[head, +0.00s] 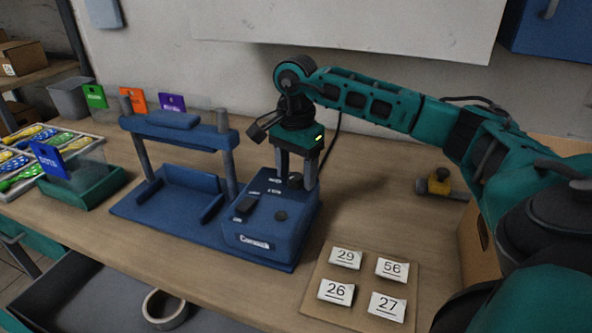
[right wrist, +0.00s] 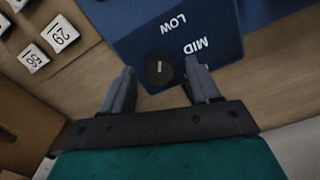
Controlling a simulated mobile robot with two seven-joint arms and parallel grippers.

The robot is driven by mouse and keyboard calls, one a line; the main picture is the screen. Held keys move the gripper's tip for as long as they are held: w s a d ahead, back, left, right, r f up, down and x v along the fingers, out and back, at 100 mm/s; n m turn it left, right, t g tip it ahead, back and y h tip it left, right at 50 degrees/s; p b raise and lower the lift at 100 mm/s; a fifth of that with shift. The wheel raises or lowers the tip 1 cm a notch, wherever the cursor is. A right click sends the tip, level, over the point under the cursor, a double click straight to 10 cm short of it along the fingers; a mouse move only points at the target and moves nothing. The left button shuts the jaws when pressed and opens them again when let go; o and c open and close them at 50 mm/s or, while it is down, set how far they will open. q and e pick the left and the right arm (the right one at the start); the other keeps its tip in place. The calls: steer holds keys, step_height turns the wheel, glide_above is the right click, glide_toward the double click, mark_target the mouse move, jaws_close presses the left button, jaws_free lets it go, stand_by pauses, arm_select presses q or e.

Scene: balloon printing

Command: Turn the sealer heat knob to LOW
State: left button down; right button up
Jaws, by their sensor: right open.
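The blue sealer (head: 262,222) stands on the wooden table, with a box of controls and labels on its sloped top. I cannot tell which label the line marks. My right gripper (head: 296,184) points down over the sealer's top; its open fingers (right wrist: 160,72) lie on either side of the knob in the right wrist view. Whether they touch it is unclear. My left gripper is not in view.
The sealer's blue press frame (head: 176,128) rises to the left. A board (head: 322,270) with several numbered tags lies at the front right. A yellow-knobbed item (head: 438,182) sits at the right. A tape roll (head: 165,310) and balloon tray (head: 12,183) are left.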

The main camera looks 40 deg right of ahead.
mark_target(296, 175)
step_height(296, 175, up, 13)
steer(key=p, duration=0.1)
steer(key=shift+f, duration=0.15)
stand_by(0.6)
